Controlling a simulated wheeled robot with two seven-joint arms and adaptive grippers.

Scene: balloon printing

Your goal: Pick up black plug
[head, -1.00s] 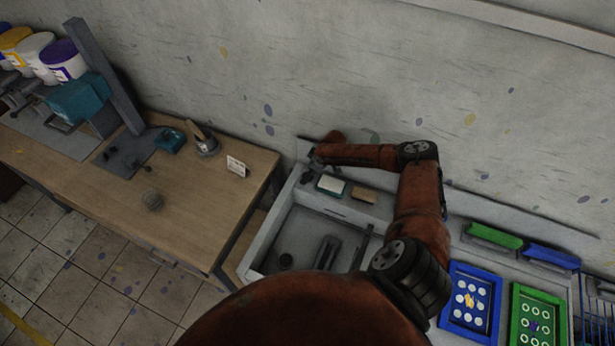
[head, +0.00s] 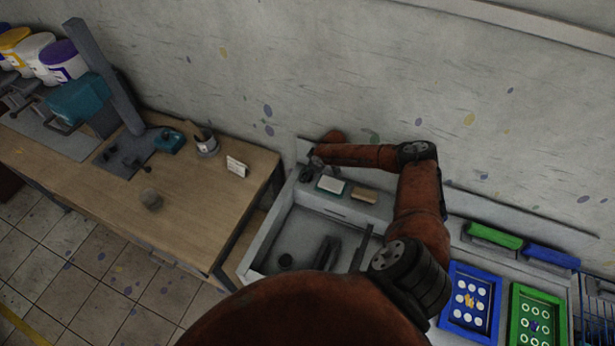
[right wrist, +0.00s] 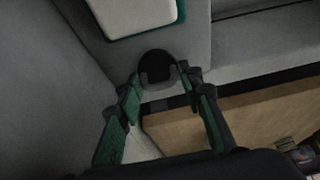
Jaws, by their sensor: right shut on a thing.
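The black plug (right wrist: 157,65) is a dark round piece at the grey ledge in the right wrist view, below a white pad with a green edge. My right gripper (right wrist: 162,80) has its two green-padded fingers on either side of it and is shut on it. In the head view, my right gripper (head: 316,164) is at the back left corner of the sink unit, small and partly hidden by its own arm. I cannot tell whether the plug still touches the ledge. My left gripper is in neither view.
The grey sink (head: 258,246) has a dark round spot (head: 285,260) on its floor. The white pad (head: 331,185) and a brown block (head: 364,195) lie on its back ledge. A wooden table (head: 190,215) stands left, across a gap. The wall is close behind.

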